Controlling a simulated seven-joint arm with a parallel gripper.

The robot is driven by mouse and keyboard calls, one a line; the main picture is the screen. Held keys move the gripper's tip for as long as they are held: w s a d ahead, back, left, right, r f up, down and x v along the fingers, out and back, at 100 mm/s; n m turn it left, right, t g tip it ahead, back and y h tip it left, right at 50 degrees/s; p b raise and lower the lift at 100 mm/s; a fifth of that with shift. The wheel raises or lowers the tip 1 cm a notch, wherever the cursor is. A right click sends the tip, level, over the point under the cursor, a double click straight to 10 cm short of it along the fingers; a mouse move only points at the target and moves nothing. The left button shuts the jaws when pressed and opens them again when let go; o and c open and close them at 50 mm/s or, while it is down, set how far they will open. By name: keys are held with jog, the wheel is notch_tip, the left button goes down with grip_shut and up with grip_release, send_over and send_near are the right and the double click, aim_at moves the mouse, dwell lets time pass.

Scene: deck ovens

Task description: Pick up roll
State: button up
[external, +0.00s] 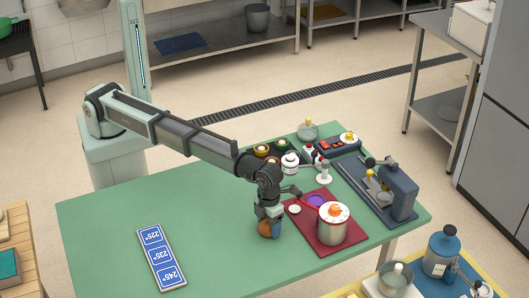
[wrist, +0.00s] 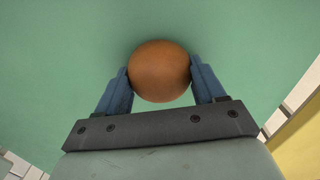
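The roll is a round brown ball (wrist: 160,70) in the wrist view, between the two blue fingers of my gripper (wrist: 160,78). Both fingertips meet its sides, with no clear gap on either side. In the external view the roll (external: 267,229) shows under my gripper (external: 269,222), partly covered by it, over the front middle of the green table (external: 210,225). I cannot tell whether its underside touches the table.
A grey machine (external: 401,192) stands further right. A blue temperature sign (external: 160,256) lies at the front left. The table between the sign and my gripper is clear.

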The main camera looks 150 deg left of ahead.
jog(key=c, duration=0.5)
